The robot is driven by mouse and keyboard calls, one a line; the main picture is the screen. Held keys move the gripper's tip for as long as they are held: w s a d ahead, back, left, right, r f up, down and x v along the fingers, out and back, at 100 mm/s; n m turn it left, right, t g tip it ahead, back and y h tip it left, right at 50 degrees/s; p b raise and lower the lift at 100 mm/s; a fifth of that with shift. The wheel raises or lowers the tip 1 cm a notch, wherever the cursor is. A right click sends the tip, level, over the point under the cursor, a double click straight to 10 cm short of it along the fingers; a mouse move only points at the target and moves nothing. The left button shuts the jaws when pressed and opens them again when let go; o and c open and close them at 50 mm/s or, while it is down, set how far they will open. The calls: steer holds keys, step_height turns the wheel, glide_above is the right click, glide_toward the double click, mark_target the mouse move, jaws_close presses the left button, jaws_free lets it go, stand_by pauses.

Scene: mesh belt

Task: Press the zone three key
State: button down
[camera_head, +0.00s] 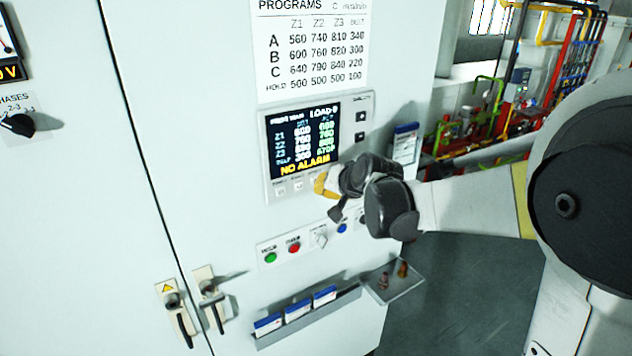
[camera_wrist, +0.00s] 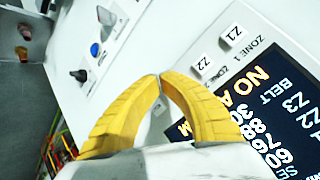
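The controller display (camera_head: 303,140) is on the pale cabinet front, with a row of small white keys under it. In the wrist view, the Z1 key (camera_wrist: 233,36) and the Z2 key (camera_wrist: 202,65) show beside the display (camera_wrist: 275,115). The zone three key is hidden or nearly hidden by my fingers, in line after Z2. My gripper (camera_wrist: 160,76) has yellow fingers with tips together and nothing seen between them. In the head view my gripper (camera_head: 322,184) is at the lower right corner of the display. I cannot tell whether the tips touch the panel.
Below the keys are a green button (camera_head: 271,257), a red button (camera_head: 294,248), a white selector (camera_head: 320,238) and a blue button (camera_head: 342,228). A card rack (camera_head: 305,320) and a small tray (camera_head: 398,285) stick out lower down. Door handles (camera_head: 180,318) stand at lower left.

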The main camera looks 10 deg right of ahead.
steer(key=shift+w, duration=0.2)
steer(key=shift+w+a, duration=0.15)
steer(key=shift+w, duration=0.1)
steer(key=shift+w+a+b, duration=0.1)
steer(key=shift+w+b, duration=0.2)
steer(key=shift+w, duration=0.05)
stand_by(0.5)
steer(key=shift+s, duration=0.15)
stand_by(0.3)
steer(key=shift+s+d, duration=0.25)
steer(key=shift+s, duration=0.4)
steer(key=shift+s+d, duration=0.25)
steer(key=shift+s, duration=0.55)
steer(key=shift+s+d, duration=0.3)
steer(key=shift+s, duration=0.5)
steer(key=shift+s+d, duration=0.25)
steer(key=shift+s, duration=0.55)
